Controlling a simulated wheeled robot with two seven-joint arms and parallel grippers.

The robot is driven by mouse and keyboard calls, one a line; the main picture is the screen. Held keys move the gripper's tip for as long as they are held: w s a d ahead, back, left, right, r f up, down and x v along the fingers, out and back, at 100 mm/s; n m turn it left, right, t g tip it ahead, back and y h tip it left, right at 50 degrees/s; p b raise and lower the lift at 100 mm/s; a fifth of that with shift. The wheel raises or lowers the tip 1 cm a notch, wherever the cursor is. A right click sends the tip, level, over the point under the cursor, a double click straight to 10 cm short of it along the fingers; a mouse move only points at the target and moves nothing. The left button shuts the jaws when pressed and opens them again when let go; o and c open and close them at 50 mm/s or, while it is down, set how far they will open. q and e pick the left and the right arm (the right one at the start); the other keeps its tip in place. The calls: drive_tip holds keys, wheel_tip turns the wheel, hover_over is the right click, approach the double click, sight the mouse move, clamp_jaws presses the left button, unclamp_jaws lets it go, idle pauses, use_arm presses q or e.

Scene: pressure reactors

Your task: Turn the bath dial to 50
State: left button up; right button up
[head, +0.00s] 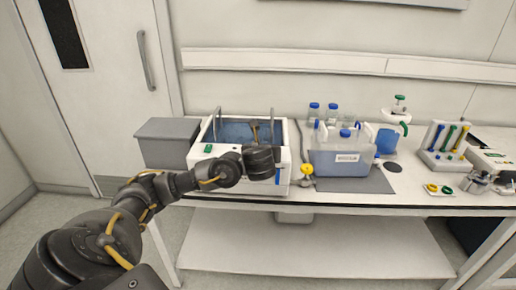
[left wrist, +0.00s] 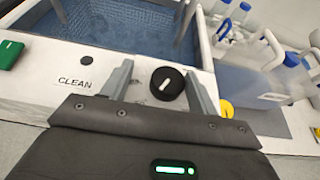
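The bath (head: 201,158) is a white box with blue water, standing at the left end of the bench. Its black round dial (left wrist: 167,83) with a white pointer mark shows in the left wrist view, on the white front panel right of the word CLEAN. The pointer runs slightly tilted from upright in that picture; no scale numbers are legible. My left gripper (head: 262,150) is at the bath's front and hides the dial in the head view. In the left wrist view its grey fingers (left wrist: 158,76) are apart, one on each side of the dial, with gaps visible. My right gripper is not in view.
A green switch (left wrist: 10,53) sits left of the dial. A grey box (head: 167,142) stands left of the bath. A yellow knob (head: 306,170) and a blue-liquid container (head: 335,164) stand to the right, with bottles behind. A tube rack (head: 444,150) is farther right.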

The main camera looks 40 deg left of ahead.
use_arm(q)
drive_tip(key=p+v, duration=0.2)
drive_tip(key=v, duration=0.8)
drive_tip(key=shift+s+d, duration=0.15)
drive_tip(key=shift+s, duration=0.2)
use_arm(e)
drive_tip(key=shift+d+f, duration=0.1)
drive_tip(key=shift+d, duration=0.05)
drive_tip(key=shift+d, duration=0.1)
